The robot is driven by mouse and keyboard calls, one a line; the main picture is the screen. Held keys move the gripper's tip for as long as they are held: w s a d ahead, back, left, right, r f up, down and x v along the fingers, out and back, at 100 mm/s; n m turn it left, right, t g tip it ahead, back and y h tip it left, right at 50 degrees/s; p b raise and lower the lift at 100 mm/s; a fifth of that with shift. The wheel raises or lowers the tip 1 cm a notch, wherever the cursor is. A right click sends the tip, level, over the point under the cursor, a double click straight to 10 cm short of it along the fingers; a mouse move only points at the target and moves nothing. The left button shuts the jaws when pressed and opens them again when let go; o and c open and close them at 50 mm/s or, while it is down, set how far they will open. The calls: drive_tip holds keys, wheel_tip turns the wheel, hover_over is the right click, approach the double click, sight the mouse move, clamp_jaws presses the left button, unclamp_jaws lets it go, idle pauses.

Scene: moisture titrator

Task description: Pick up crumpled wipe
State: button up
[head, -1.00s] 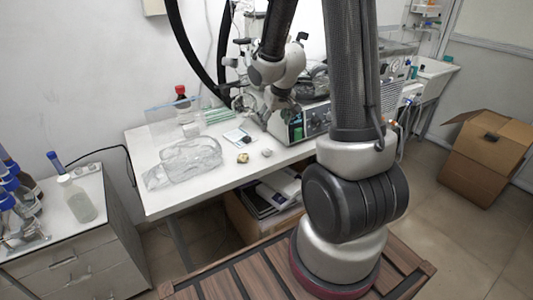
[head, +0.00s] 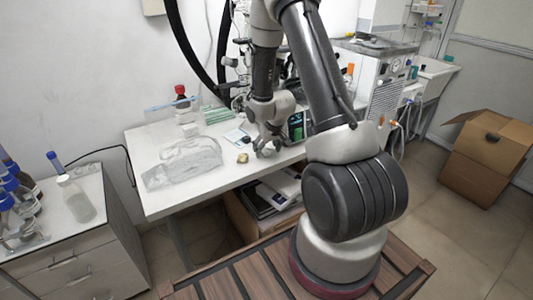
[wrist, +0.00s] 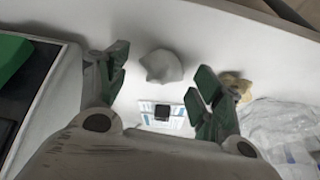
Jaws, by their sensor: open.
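The crumpled wipe appears to be the small pale grey-white lump (wrist: 162,64) on the white table; in the wrist view it lies between and just beyond my fingertips. My gripper (wrist: 160,84) is open, with one green-padded finger on each side and nothing held. In the head view my gripper (head: 267,146) points down low over the table, and its fingers largely hide the lump. Whether the fingers touch the table or the lump I cannot tell.
A yellowish lump (head: 242,158) lies just left of my gripper, partly behind a finger in the wrist view. A clear crumpled plastic bag (head: 185,162) lies further left. A card with a dark square (wrist: 162,114) is close by. The instrument (head: 297,124) stands to the right.

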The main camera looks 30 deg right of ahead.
drive_tip(key=shift+c, duration=0.4)
drive_tip(key=c, duration=0.7)
drive_tip(key=shift+r, duration=0.1)
